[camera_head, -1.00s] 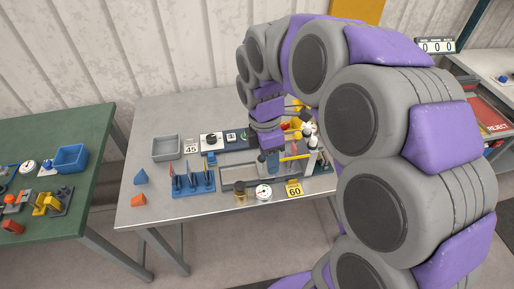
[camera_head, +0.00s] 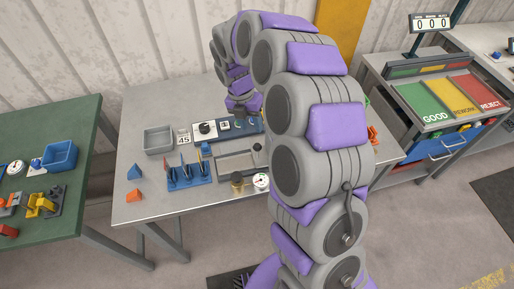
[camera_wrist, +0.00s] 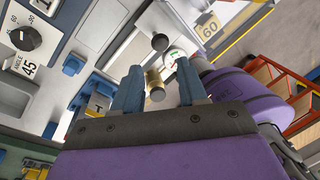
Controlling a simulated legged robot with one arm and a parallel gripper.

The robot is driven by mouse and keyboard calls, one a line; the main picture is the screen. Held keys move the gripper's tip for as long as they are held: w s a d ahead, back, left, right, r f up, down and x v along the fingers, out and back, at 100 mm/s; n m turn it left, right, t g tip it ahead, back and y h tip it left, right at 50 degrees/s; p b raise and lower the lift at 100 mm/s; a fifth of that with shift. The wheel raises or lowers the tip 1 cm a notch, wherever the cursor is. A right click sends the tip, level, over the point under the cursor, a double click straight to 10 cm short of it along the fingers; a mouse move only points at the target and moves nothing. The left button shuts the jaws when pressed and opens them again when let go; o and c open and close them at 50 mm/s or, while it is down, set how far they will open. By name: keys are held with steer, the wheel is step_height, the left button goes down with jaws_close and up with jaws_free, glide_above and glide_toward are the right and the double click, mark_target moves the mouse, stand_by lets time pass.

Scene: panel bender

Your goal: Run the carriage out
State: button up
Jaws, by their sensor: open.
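My gripper (camera_wrist: 159,68) shows in the wrist view with two blue-grey fingers apart and nothing seen held between them. A brass cylinder (camera_wrist: 155,84) with a dark end appears between the fingers, and a black round knob (camera_wrist: 160,42) and a white dial gauge (camera_wrist: 175,57) lie just beyond the tips. In the head view the brass cylinder (camera_head: 237,182), gauge (camera_head: 262,181) and black knob (camera_head: 257,148) are at the front of a grey framed bed (camera_head: 223,163) on the bench. I cannot tell which part is the carriage. My arm hides the bed's right side.
An angle dial (camera_head: 204,129) with a 45 card (camera_head: 184,137), a grey tray (camera_head: 158,140) and a blue rack (camera_head: 188,176) stand on the bench's left. A green table (camera_head: 60,215) is left. A GOOD/REWORK/REJECT cabinet (camera_head: 436,117) is right. A yellow 60 card (camera_wrist: 209,28) shows in the wrist view.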

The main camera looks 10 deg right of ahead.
mark_target(256, 145)
steer(key=f+b, duration=0.1)
steer(key=f, duration=0.2)
steer(key=s+d+f, duration=0.1)
steer(key=f, duration=0.3)
steer(key=f+b, duration=0.1)
steer(key=f, duration=0.3)
steer(key=shift+s+d+f+b, duration=0.15)
steer(key=shift+d+f+b, duration=0.05)
steer(key=shift+d+b, duration=0.1)
steer(key=shift+c, duration=0.3)
jaws_close()
